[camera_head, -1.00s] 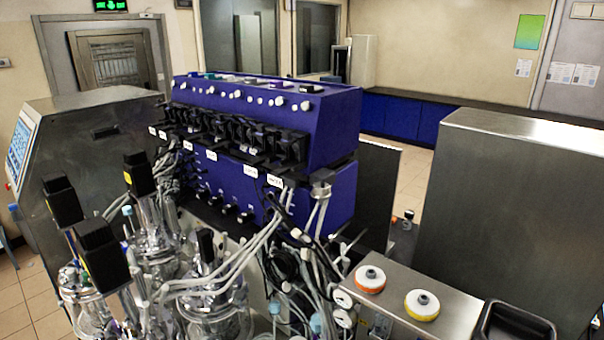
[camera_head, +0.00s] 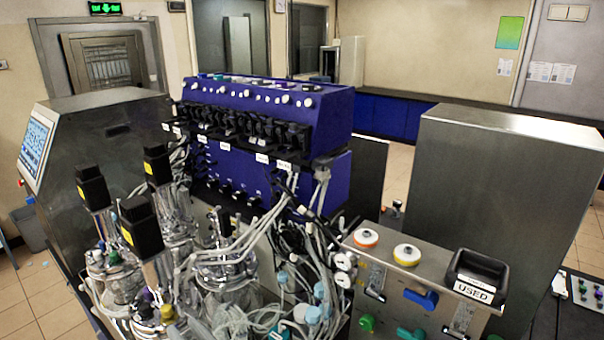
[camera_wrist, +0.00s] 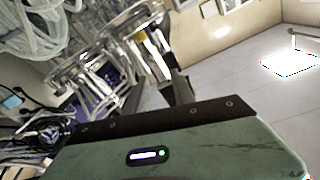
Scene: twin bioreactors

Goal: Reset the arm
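In the wrist view, the grey-green housing of my gripper (camera_wrist: 178,90) fills the bottom, with a dark plate along its top edge. Nothing held can be made out. My arm does not show in the head view. Blurred glassware and metal (camera_wrist: 95,75) lie beyond the gripper at the upper left of the wrist view, with pale tubing above.
In the head view, glass bioreactor vessels (camera_head: 225,268) with black motors stand before a purple pump unit (camera_head: 270,120). Two ringed caps and a black tray marked USED (camera_head: 478,275) sit on a metal shelf (camera_head: 380,250). A steel cabinet (camera_head: 500,190) stands at right.

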